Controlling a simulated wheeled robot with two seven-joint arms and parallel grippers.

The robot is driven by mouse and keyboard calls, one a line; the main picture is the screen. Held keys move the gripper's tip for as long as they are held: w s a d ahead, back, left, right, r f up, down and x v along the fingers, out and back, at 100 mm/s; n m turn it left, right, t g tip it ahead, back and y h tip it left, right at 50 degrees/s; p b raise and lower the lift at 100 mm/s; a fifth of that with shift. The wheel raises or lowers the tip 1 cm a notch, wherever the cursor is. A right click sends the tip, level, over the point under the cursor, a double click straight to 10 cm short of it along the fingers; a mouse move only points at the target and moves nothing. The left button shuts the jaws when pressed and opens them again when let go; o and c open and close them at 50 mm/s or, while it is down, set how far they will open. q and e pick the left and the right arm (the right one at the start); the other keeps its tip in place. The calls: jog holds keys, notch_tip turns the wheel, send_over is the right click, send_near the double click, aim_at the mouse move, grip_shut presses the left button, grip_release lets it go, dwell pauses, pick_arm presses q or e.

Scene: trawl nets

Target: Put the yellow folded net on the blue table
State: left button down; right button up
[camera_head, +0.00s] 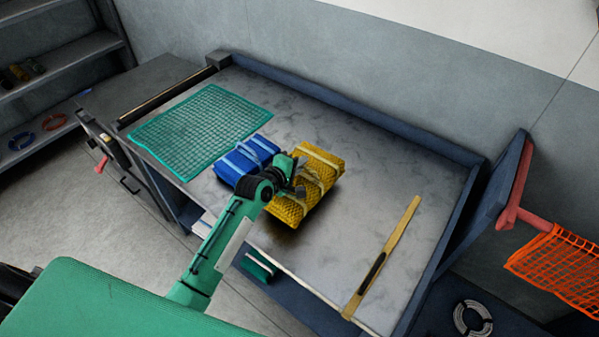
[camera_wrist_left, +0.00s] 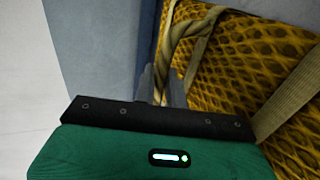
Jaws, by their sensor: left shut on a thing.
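The yellow folded net (camera_head: 318,172) is a bundle tied with pale straps, over the grey top of the blue-framed table (camera_head: 385,185). A dark shadow lies at its near edge; I cannot tell whether it rests on the top or hangs just above it. My left gripper (camera_head: 297,178) is at the bundle's left side, shut on it. My right gripper is not in view.
A blue folded bundle (camera_head: 240,162) lies close left of the yellow one. A green mesh sheet (camera_head: 200,118) covers the table's far left. A wooden strip (camera_head: 385,255) lies at the right. An orange net (camera_head: 562,268) hangs beyond the right edge. The table's middle right is clear.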

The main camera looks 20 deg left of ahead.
aim_at(275, 199)
pick_arm(q)
jog(key=shift+f, duration=1.85)
jog(key=shift+f, duration=0.15)
jog(key=c, duration=1.5)
grip_release()
jog(key=shift+f, duration=0.1)
jog(key=shift+o, duration=0.2)
jog(key=shift+s+a+r, duration=0.2)
jog(key=shift+s, duration=0.35)
jog(key=b+v, duration=0.1)
jog(key=v, duration=1)
jog(key=shift+r, duration=0.15)
